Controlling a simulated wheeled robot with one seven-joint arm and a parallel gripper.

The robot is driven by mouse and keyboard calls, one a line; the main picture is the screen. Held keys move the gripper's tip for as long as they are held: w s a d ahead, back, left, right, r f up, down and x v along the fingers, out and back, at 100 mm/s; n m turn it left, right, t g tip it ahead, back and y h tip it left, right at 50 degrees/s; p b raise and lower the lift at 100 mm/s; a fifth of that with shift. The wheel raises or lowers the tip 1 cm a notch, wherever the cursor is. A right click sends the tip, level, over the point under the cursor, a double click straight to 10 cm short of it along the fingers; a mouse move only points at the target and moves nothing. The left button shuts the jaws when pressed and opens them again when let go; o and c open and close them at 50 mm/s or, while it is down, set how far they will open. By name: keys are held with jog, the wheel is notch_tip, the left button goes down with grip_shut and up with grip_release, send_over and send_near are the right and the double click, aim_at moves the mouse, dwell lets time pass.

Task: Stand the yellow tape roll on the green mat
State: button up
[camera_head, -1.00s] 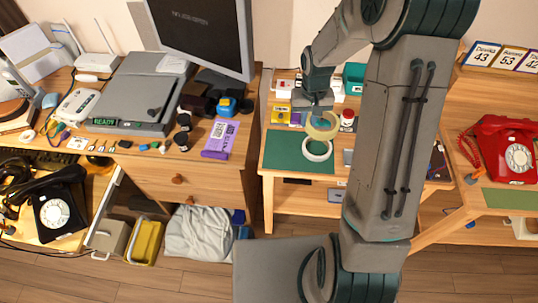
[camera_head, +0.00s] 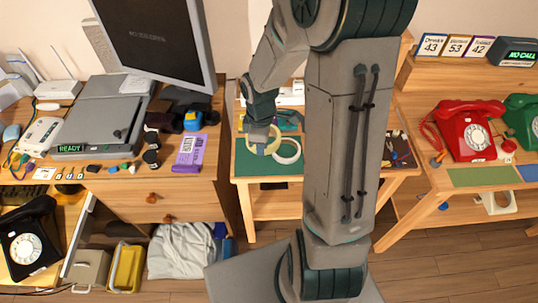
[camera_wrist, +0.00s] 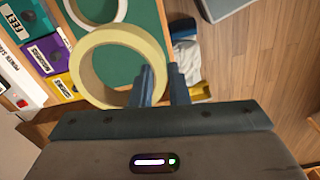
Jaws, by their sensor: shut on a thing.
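The yellow tape roll (camera_head: 276,147) is a pale ring at the upper part of the dark green mat (camera_head: 252,168) on the low middle table. My gripper (camera_head: 261,128) is shut on its wall. In the wrist view, my fingers (camera_wrist: 163,75) straddle one side of the yellow tape roll (camera_wrist: 80,65), with the dark green mat (camera_wrist: 122,48) visible through and around it. I cannot tell whether the roll touches the surface. A lighter green mat (camera_head: 478,177) lies on the right desk's front edge, with nothing on it.
A white tape roll (camera_head: 297,153) lies right beside the yellow one. A red phone (camera_head: 478,139) stands behind the lighter green mat, with a blue mat (camera_head: 528,172) to that mat's right. Labelled boxes (camera_wrist: 42,52) line the wrist view's left. My arm hides part of the middle table.

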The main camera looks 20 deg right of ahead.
jog(key=s+n, duration=0.7)
jog(key=n, duration=0.4)
jog(key=w+f, duration=0.2)
jog(key=w, duration=0.2)
jog(key=w+d+f, duration=0.1)
jog(key=w+f, duration=0.1)
jog(key=w, duration=0.2)
jog(key=w+f, duration=0.3)
jog(key=shift+w+d, duration=0.4)
jog(key=shift+f, duration=2.05)
jog(key=shift+f, duration=0.1)
jog(key=shift+f, duration=0.15)
jog(key=o, duration=0.8)
